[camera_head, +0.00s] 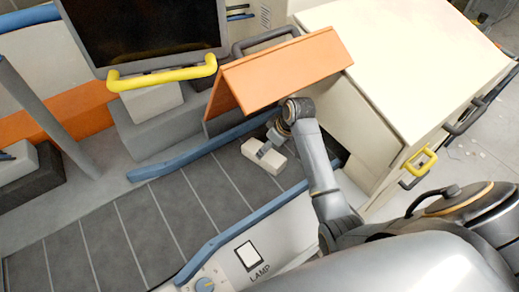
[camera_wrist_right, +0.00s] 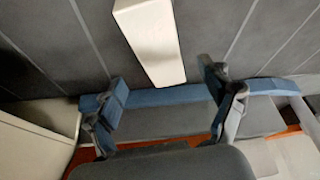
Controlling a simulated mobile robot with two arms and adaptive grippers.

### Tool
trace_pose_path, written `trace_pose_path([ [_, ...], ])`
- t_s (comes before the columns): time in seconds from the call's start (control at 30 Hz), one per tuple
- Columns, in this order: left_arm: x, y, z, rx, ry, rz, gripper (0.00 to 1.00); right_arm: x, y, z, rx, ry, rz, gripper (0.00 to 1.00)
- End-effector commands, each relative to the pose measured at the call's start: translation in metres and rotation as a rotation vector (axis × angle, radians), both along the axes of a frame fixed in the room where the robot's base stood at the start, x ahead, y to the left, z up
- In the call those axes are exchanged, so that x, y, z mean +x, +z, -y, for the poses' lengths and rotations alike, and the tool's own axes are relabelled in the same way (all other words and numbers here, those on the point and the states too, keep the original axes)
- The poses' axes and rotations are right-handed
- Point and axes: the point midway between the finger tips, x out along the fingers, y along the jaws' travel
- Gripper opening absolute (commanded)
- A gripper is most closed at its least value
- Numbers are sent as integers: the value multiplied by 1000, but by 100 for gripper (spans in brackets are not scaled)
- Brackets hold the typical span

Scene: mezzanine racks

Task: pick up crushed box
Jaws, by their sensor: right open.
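A small pale box (camera_head: 263,163) lies on the dark slatted conveyor bed, beside the opening under the orange flap. I cannot make out any crushing on it. My right gripper (camera_head: 268,145) is over the box in the head view, partly covering it. In the right wrist view the box (camera_wrist_right: 150,38) shows as a long off-white block at the top, cut by the frame edge. The two fingers of my right gripper (camera_wrist_right: 164,82) are spread apart, with nothing between them; the box lies beyond the fingertips. My left gripper is out of view.
A blue rail (camera_head: 205,150) borders the conveyor bed (camera_head: 135,215) behind, and another blue rail (camera_head: 225,240) runs in front. An orange flap (camera_head: 285,70) and a cream cabinet (camera_head: 410,60) stand close to my right arm. A dark screen with a yellow handle (camera_head: 165,77) is behind left.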

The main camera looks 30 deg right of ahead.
Motion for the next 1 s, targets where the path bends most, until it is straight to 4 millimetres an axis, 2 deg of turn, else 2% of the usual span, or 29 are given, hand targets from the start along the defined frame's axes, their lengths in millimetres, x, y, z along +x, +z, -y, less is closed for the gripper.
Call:
trace_pose_path([
  [0.13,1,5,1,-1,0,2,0,5,-13,-3,2,-1,-3,82],
  [0.33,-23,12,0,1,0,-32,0,12,-27,-6,2,-1,-4,82],
  [0.43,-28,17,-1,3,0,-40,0,18,-37,-8,3,1,-3,82],
  [0.63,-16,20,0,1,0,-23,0,25,-59,-10,0,-1,-3,82],
  [0.8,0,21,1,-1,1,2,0,27,-63,-10,-1,-1,-1,82],
  [0.97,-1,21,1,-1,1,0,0,27,-63,-10,-1,-1,-1,82],
  [1.0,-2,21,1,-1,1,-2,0,27,-63,-10,-1,-1,-1,73],
])
